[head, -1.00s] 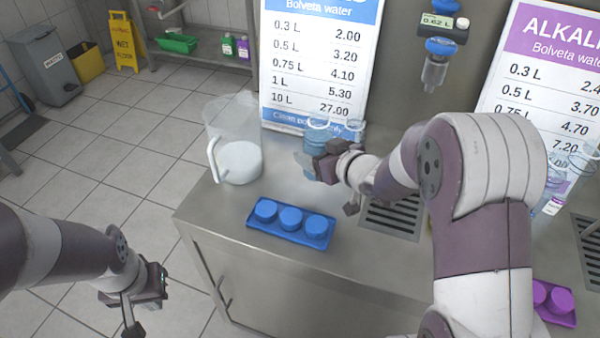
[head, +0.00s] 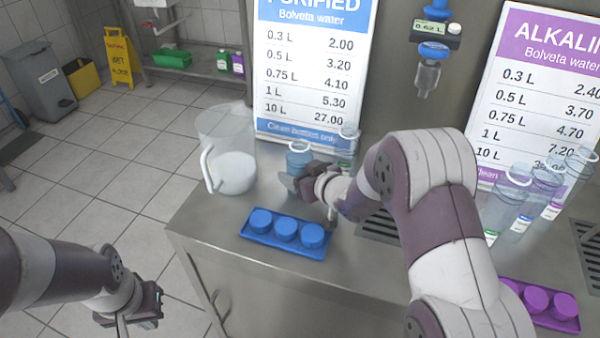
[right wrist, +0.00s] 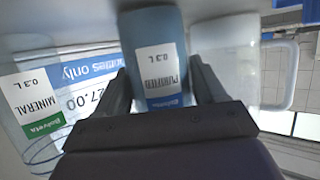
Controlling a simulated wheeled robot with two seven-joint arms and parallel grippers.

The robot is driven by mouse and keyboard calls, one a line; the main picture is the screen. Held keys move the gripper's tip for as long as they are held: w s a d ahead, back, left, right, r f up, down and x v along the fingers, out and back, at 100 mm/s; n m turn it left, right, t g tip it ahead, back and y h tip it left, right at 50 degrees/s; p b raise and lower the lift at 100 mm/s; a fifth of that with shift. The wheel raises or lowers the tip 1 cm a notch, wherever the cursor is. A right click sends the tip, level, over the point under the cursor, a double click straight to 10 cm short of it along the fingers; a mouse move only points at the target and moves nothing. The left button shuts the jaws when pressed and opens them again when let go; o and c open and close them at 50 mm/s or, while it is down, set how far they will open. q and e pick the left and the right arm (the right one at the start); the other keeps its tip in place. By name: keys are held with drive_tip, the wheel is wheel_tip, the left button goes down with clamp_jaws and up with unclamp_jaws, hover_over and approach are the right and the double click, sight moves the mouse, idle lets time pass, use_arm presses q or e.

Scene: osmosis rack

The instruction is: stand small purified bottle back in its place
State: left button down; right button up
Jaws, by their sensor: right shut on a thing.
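The small purified bottle (head: 299,158) is blue and clear, with a pale ring at its top. It stands roughly upright in front of the purified price sign (head: 312,80). My right gripper (head: 303,186) is shut on it from the near side. In the right wrist view the bottle (right wrist: 158,62), labelled PURIFIED 0.3 L, is between the two fingers (right wrist: 162,88). I cannot tell whether its base touches the counter. My left gripper (head: 150,305) hangs off the counter at lower left, empty; its jaws are not clear.
A mineral bottle (head: 347,150) stands just right of the held one, also seen in the right wrist view (right wrist: 32,105). A clear jug (head: 230,165) is close on the left. A blue tray of caps (head: 258,236) is in front. Several bottles (head: 507,205) stand at right.

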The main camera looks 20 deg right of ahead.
drive_tip(key=shift+s+f, duration=0.25)
drive_tip(key=shift+f, duration=0.3)
drive_tip(key=o, duration=1.3)
drive_tip(key=shift+f, duration=0.15)
drive_tip(key=shift+s+a+f, duration=0.1)
drive_tip(key=shift+f, duration=0.05)
drive_tip(key=shift+r+p, duration=0.4)
drive_tip(key=shift+r, duration=0.25)
drive_tip(key=p+v, duration=0.1)
drive_tip(key=v, duration=1)
drive_tip(key=shift+d+r, duration=0.25)
drive_tip(key=shift+r, duration=0.3)
drive_tip(key=shift+s, duration=0.1)
